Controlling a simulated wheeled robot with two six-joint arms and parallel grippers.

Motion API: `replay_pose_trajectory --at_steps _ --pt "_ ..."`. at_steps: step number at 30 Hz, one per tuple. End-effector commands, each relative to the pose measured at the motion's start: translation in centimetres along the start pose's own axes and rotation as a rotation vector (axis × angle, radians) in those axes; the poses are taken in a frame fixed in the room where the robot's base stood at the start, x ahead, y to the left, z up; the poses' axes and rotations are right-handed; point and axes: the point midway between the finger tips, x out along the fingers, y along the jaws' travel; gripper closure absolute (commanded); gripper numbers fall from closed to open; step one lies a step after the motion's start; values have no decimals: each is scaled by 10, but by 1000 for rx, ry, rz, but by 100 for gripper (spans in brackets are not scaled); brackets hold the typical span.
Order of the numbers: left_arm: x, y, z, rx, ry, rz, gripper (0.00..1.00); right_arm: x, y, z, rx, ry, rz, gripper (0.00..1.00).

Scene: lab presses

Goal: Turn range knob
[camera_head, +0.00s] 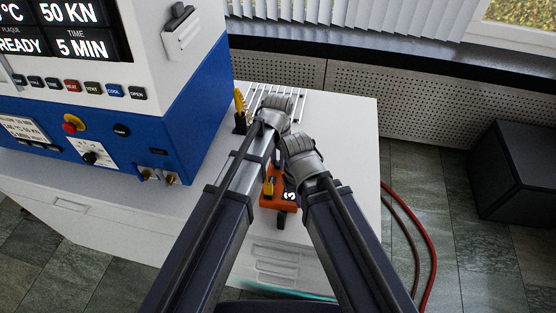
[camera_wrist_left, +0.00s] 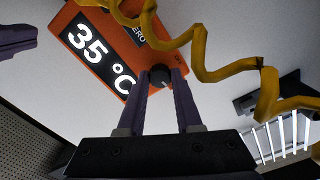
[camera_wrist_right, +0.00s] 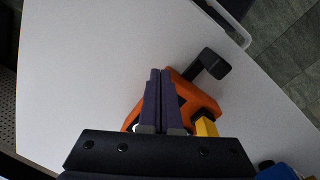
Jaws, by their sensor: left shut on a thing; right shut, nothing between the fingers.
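An orange handheld meter (camera_head: 268,199) lies on the white bench top, largely hidden by my arms in the head view. In the left wrist view its orange body (camera_wrist_left: 66,18) carries a display reading 35 °C. A dark round range knob (camera_wrist_left: 160,74) with a white mark sits at its end. My left gripper (camera_wrist_left: 161,78) is shut on this knob, one finger on each side. In the right wrist view my right gripper (camera_wrist_right: 160,74) is shut and empty, its fingers overlapping part of the meter (camera_wrist_right: 204,105). I cannot tell whether they touch it. The fingertips are hidden in the head view.
A blue and white press (camera_head: 178,112) stands left on the bench (camera_head: 345,125). A white wire rack (camera_head: 297,101) lies behind my arms. The bench's right side is clear.

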Motion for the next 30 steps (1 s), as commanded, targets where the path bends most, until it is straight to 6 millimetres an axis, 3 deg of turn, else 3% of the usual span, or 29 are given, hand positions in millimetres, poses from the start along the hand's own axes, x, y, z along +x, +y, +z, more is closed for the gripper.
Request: replay_pose_trajectory --at_steps 11,28,29,30 --pt "0 0 0 154 0 0 100 0 0 0 0 0 0 100" --pt "0 0 0 181 0 0 100 0 0 0 0 0 0 100" --pt "0 0 0 181 0 0 65 0 0 0 0 0 0 100" --pt "0 0 0 181 0 0 61 0 0 0 0 0 0 100"
